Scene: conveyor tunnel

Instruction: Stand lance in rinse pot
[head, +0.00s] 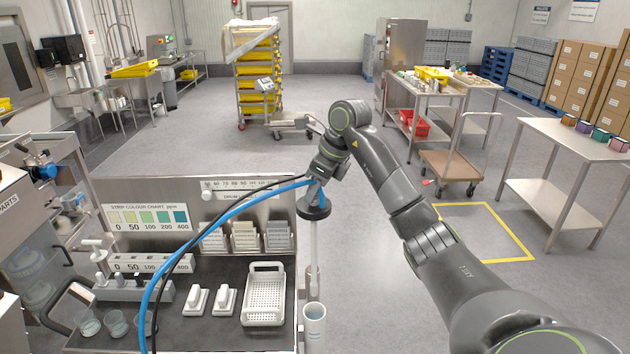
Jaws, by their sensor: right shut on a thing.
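My right gripper (318,184) reaches in from the right and is shut on the upper part of the lance, beside the right edge of the steel bench. The lance (313,250) is a slim, pale upright tube below a dark round collar (313,207). The rinse pot (314,326), a whitish cup, stands directly below at the bench's right front corner. The tube's lower end meets the pot's rim in this view; I cannot tell whether it is inside or behind it. The fingers are partly hidden by the wrist. My left gripper is not in view.
A blue hose (205,232) and a black cable arch over the bench from the gripper area. A white perforated basket (264,293), two white-handled blocks and several beakers stand on the dark bench mat (200,329). A cart (447,165) and open floor lie beyond.

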